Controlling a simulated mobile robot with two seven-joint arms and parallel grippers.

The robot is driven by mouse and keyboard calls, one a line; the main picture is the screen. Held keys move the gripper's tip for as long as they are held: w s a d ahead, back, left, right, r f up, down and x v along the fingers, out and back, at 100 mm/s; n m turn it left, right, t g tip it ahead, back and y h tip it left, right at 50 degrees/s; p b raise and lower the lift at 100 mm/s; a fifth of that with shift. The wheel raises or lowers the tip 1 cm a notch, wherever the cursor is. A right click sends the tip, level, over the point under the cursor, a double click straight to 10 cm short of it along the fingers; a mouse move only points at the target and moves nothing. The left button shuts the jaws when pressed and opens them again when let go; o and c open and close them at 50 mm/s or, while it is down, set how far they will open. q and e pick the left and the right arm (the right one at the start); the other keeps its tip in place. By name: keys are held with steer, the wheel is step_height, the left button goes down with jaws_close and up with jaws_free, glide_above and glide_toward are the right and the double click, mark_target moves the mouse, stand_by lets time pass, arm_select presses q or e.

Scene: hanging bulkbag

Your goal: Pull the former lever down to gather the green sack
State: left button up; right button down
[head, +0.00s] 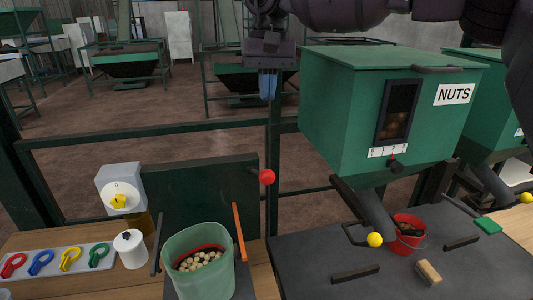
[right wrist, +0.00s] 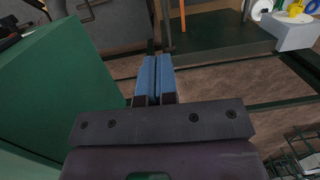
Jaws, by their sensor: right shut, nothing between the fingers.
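The green sack (head: 198,262) stands open at the lower middle of the head view, with round pale brown pieces inside and a dark red band within its mouth. A lever with a red ball knob (head: 267,177) sticks out at the dark green panel's right edge, above and right of the sack. My right gripper (head: 268,85) hangs above the knob in the picture, apart from it. Its blue fingers are shut and empty, as the right wrist view (right wrist: 155,78) also shows. My left gripper is not in view.
A green hopper marked NUTS (head: 390,110) stands close right of my right gripper. A red bucket (head: 408,233), a yellow knob (head: 374,240) and a brush (head: 428,272) are on the dark bench. Coloured clips (head: 55,262) and a white canister (head: 130,249) lie left of the sack.

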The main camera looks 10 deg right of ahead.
steer(key=p, duration=0.1)
glide_above(258, 173)
steer(key=d, duration=0.2)
step_height(258, 173, down, 10)
steer(key=s, duration=0.1)
steer(key=s+f, duration=0.1)
steer(key=s+a+p, duration=0.1)
steer(key=shift+s+f, duration=0.35)
steer(key=shift+f, duration=0.05)
steer(key=shift+s+f, duration=0.1)
steer(key=shift+f, duration=0.1)
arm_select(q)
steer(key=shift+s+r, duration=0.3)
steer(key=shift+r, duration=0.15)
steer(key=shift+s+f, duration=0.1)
arm_select(e)
steer(key=shift+f, duration=0.15)
